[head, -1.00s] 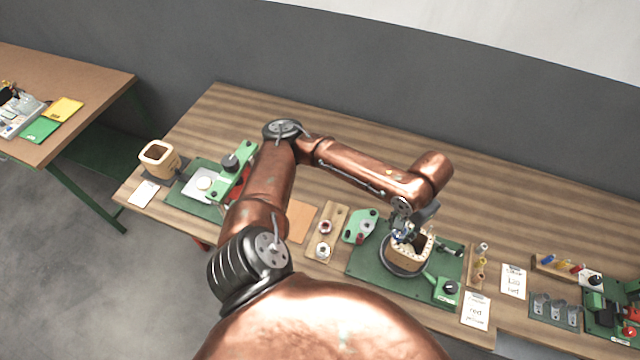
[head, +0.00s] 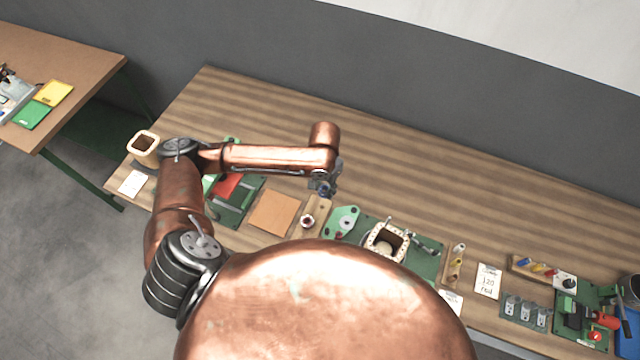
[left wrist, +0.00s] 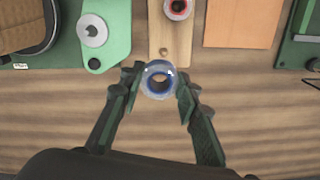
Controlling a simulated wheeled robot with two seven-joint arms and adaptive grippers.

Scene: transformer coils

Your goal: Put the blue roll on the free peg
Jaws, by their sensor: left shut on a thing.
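My left gripper (head: 322,186) is shut on the blue roll, a small ring with a clear outer layer and a blue inner rim. In the left wrist view the blue roll (left wrist: 158,79) sits between the two fingertips of this gripper (left wrist: 157,88), its hole facing the camera. A wooden peg board (left wrist: 180,40) lies just beyond it, and a red-rimmed roll (left wrist: 178,7) sits on the board. A small dark spot shows on the board near the held roll; I cannot tell whether it is the free peg. My right gripper is not in view.
A green holder with a white disc (left wrist: 92,30) lies beside the board, left in the wrist view. The wound coil (head: 385,242) stands on a green base to the right. An orange-brown pad (head: 274,213) lies left of the board. The table behind is clear.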

